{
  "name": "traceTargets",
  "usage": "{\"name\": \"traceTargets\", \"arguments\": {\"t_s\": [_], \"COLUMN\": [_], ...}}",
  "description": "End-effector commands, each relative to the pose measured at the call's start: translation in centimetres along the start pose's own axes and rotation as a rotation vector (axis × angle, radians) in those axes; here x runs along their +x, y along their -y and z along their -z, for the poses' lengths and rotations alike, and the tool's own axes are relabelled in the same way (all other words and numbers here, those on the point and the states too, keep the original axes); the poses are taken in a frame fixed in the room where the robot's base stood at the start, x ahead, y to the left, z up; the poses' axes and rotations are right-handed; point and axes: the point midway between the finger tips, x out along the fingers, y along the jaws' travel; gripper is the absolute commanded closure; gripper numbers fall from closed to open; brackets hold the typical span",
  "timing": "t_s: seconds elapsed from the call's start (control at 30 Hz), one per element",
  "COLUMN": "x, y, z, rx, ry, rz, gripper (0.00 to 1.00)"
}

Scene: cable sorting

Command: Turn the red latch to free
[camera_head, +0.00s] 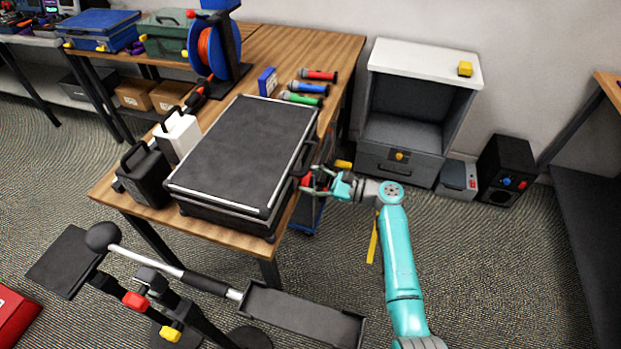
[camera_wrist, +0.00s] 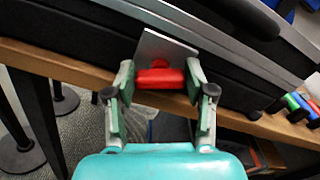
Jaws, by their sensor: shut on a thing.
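The red latch (camera_wrist: 160,79) sits on a grey metal plate (camera_wrist: 165,45) on the side of the black case. In the wrist view it lies crosswise between the two fingers of my gripper (camera_wrist: 160,88), and the fingers are shut on it. In the head view my gripper (camera_head: 312,181) reaches the right side of the black case (camera_head: 240,150), which lies closed on the wooden table. The red latch (camera_head: 306,181) is small there and partly covered by the fingers.
Red, blue and green handheld microphones (camera_head: 303,98) lie behind the case. A grey cabinet (camera_head: 415,110) stands against the wall. Carpet is free right of my arm.

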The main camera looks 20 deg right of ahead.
Motion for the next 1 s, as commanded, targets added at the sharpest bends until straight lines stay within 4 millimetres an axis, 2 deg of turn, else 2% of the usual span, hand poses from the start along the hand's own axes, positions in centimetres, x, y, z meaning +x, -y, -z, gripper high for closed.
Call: {"name": "traceTargets", "arguments": {"t_s": [1.0], "x": [-0.02], "y": [-0.57], "z": [0.29], "rx": [-0.925], "ry": [0.001], "rz": [-0.001], "gripper": [0.81]}}
